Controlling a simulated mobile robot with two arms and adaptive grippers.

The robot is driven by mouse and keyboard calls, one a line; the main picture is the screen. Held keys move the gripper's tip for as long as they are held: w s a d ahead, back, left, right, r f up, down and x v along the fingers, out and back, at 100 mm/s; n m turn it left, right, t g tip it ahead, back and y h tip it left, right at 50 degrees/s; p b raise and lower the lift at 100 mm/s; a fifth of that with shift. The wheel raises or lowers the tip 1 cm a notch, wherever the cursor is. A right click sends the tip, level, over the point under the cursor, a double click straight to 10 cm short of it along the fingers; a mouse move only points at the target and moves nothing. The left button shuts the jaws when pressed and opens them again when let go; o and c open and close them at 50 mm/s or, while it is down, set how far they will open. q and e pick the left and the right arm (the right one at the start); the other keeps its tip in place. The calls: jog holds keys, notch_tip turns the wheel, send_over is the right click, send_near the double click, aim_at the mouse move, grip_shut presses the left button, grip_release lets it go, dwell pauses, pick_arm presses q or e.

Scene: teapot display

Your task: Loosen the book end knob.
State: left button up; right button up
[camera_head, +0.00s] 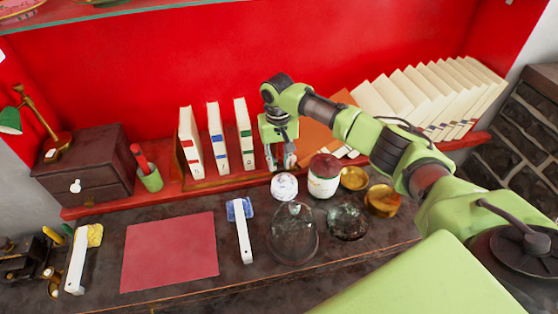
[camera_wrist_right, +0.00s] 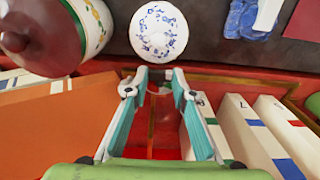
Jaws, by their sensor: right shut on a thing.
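My right gripper (camera_head: 282,162) reaches down onto the red shelf, just right of three upright white books (camera_head: 217,139). The book end (camera_wrist_right: 238,80) is a low brown rail with brass-coloured edges under the books. My left gripper is in neither view.
A white lidded pot (camera_head: 284,187) stands close in front of the right gripper, with a red-topped jar (camera_head: 324,175) beside it. An orange book (camera_head: 315,136) and a row of leaning white books (camera_head: 430,95) are to the right. Glass vessels stand nearer the front.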

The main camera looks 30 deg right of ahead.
jog(key=shift+a+r+g+h+p, duration=0.1)
jog(key=shift+a+g+h+p, duration=0.25)
jog(key=shift+h+p, duration=0.65)
jog(key=shift+w+a+f+h, duration=0.1)
jog(key=shift+a+f+h, duration=0.1)
jog(key=shift+h, duration=0.4)
jog(key=shift+w+a+f+g+h+b, duration=0.1)
jog(key=shift+f+g+h+b, duration=0.1)
jog(key=shift+h+b, duration=0.25)
jog(key=shift+a+f+g+h+b, duration=0.15)
jog(key=shift+h+b, duration=0.15)
jog(key=shift+h, duration=0.25)
jog(key=shift+r+h+b, duration=0.15)
jog(key=shift+h+b, duration=0.55)
jog(key=shift+b, duration=0.1)
jog(key=o, duration=1.1)
jog(key=shift+r, duration=0.1)
